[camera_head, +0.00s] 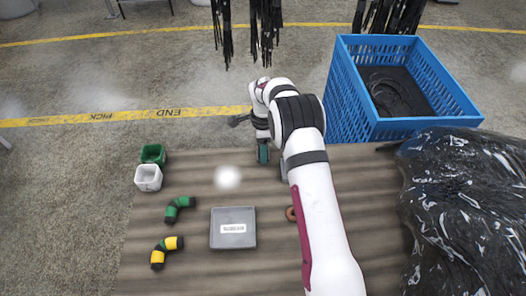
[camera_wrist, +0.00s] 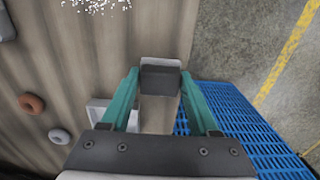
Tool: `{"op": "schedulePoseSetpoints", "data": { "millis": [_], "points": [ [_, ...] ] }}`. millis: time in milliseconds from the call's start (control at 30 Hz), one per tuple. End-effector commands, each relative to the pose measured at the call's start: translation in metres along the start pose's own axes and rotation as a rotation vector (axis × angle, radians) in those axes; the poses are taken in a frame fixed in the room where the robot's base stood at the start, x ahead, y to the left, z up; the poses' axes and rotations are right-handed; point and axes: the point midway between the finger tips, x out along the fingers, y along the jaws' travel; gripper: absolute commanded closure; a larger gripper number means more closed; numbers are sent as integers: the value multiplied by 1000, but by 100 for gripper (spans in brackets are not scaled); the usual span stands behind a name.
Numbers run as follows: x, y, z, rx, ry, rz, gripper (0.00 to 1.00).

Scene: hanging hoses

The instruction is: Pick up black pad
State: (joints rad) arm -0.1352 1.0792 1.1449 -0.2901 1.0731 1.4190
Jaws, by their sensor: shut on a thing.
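The black pad (camera_wrist: 160,80) is a small dark block with a lighter grey upper face, in the middle of the wrist view. My gripper (camera_wrist: 160,76) has its two teal fingers on either side of the pad, shut on it. In the head view my gripper (camera_head: 263,154) points down at the table's far edge, left of the blue crate. The pad cannot be made out there. Whether the pad touches the table is unclear.
The blue crate (camera_head: 349,102) stands beyond the table's edge. Black plastic (camera_head: 465,200) covers the right side. A grey box (camera_head: 233,241), green elbow (camera_head: 180,208), yellow elbow (camera_head: 166,252), white cup (camera_head: 148,178) and green cup (camera_head: 153,154) are left. Hoses (camera_head: 265,30) hang behind.

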Motion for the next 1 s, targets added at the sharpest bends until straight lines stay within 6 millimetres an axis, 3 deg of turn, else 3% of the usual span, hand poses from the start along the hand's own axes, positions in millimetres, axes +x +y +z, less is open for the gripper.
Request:
{"op": "schedulePoseSetpoints", "data": {
  "millis": [333, 567, 1000],
  "points": [
    [-6, 0, 0, 0, 0, -1, 93],
    [-44, -1, 0, -1, -1, -3, 93],
    [-101, 39, -93, 1, 0, -1, 93]
  ]
}}
